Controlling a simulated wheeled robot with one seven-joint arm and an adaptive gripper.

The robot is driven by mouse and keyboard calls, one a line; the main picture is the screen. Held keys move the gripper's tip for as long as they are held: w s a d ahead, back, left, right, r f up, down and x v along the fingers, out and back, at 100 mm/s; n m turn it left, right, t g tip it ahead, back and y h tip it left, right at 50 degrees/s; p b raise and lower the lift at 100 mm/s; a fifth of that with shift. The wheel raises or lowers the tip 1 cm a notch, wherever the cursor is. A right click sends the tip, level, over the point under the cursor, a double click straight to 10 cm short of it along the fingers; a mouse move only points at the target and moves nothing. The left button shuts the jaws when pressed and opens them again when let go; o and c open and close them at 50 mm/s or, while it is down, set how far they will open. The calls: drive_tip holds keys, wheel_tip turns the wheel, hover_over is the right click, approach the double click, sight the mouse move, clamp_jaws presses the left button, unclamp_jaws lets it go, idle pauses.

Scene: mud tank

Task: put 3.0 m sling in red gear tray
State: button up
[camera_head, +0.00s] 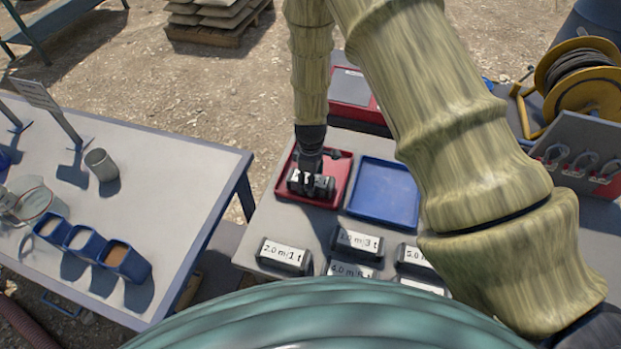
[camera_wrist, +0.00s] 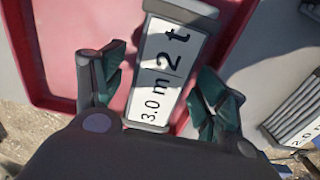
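The 3.0 m sling is a dark block with a white label reading "3.0 m 2 t" in the wrist view (camera_wrist: 168,68). It lies in the red gear tray, which shows in the head view (camera_head: 283,184) and the wrist view (camera_wrist: 60,50). My gripper (camera_head: 311,176) is low over the tray, right above the sling. In the wrist view its two green-padded fingers (camera_wrist: 158,95) stand on either side of the sling, with red tray showing between each finger and the sling. The gripper looks open. The sling is partly hidden by my gripper in the head view.
A blue tray (camera_head: 384,192) sits right of the red one. Several labelled slings stand in front, including a 2.0 m 1 t one (camera_head: 284,256). A rack with shackles (camera_head: 580,155) and a yellow cable reel (camera_head: 580,80) are at the right. Another table (camera_head: 180,180) stands left.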

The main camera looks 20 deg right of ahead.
wheel_tip(320, 180, up, 12)
drive_tip(key=b, duration=0.4)
drive_tip(key=shift+r+b, duration=0.15)
drive_tip(key=shift+b, duration=0.15)
idle(0.5)
